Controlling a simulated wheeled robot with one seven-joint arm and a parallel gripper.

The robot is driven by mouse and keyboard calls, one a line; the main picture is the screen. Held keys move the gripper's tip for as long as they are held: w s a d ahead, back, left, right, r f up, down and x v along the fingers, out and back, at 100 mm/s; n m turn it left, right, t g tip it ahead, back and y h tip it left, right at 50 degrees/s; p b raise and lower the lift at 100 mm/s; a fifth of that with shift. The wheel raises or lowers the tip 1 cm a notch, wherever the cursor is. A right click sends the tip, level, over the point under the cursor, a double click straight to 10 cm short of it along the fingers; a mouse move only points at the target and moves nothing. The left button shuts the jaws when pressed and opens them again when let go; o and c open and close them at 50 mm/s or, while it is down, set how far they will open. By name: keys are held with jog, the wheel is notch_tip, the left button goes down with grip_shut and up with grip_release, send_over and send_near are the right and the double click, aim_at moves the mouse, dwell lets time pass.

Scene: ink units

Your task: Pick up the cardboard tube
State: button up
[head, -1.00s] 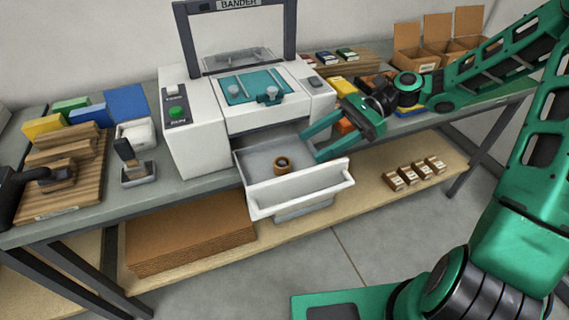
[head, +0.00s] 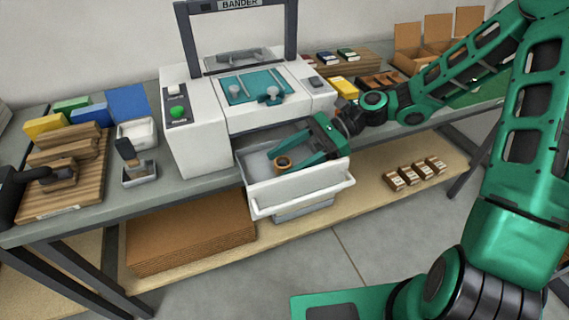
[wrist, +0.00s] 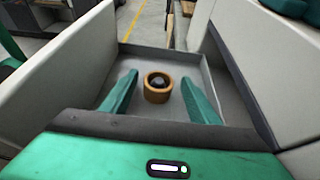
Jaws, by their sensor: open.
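The cardboard tube (head: 283,163) is a short brown ring standing upright in the open drawer (head: 301,190) of the white bander machine. In the wrist view the tube (wrist: 158,87) stands on the grey drawer floor, with a dark hollow in its middle. My green gripper (head: 284,160) is open and reaches into the drawer from the right. In the wrist view my gripper (wrist: 160,88) has one finger on each side of the tube, with a gap on both sides. I cannot tell whether the fingertips are level with it.
The drawer's walls rise close around my gripper. The bander machine (head: 195,130) stands right behind the drawer. A stamp (head: 126,150) and a white box (head: 137,133) stand to the left. Small labelled boxes (head: 414,174) lie on the lower shelf.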

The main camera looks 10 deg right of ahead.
jog(key=c, duration=1.1)
jog(key=shift+r, duration=0.1)
